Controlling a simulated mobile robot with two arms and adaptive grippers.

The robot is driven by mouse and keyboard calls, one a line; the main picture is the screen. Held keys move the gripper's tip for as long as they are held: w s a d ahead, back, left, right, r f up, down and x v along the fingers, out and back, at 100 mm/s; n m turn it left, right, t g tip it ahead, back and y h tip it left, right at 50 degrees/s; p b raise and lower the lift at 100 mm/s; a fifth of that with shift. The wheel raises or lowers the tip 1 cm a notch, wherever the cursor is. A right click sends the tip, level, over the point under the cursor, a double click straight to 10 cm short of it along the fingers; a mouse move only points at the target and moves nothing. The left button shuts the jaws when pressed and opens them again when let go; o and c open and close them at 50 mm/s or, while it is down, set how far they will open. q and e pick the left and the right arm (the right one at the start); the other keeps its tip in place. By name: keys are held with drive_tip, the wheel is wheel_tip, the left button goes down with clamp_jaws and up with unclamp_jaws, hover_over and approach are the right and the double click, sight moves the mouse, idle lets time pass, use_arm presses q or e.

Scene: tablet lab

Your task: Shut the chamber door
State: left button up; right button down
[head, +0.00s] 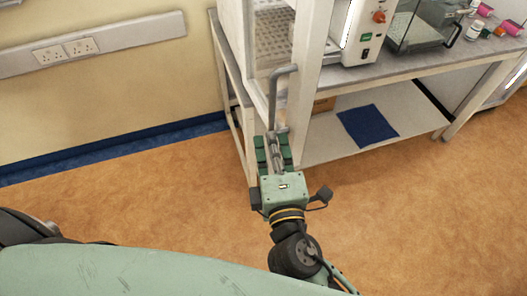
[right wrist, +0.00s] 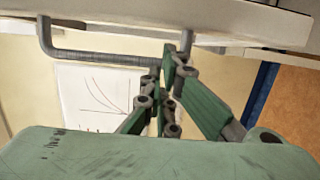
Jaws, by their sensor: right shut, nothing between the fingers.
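The chamber door (head: 309,40) is a white-framed panel with a glazed middle at the top centre of the head view. It appears to stand out from the chamber, though its exact angle is hard to tell. Its grey bar handle (head: 273,95) hangs down its near edge; the right wrist view shows the handle (right wrist: 105,57) crossing under the white door edge. My right gripper (head: 274,143) is shut and empty at the handle's lower end. In the right wrist view its fingers (right wrist: 168,95) overlap the handle's right end; I cannot tell whether they touch. My left gripper is out of view.
The chamber stands on a grey-topped bench (head: 400,66) with a lower shelf holding a blue cloth (head: 367,125). A glass-sided instrument (head: 420,30) and small bottles stand to the right. A wall with sockets is at left. The orange floor (head: 130,190) is clear.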

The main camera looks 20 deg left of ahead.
drive_tip(key=shift+w+d, duration=0.4)
drive_tip(key=shift+d, duration=0.3)
drive_tip(key=shift+a, duration=0.1)
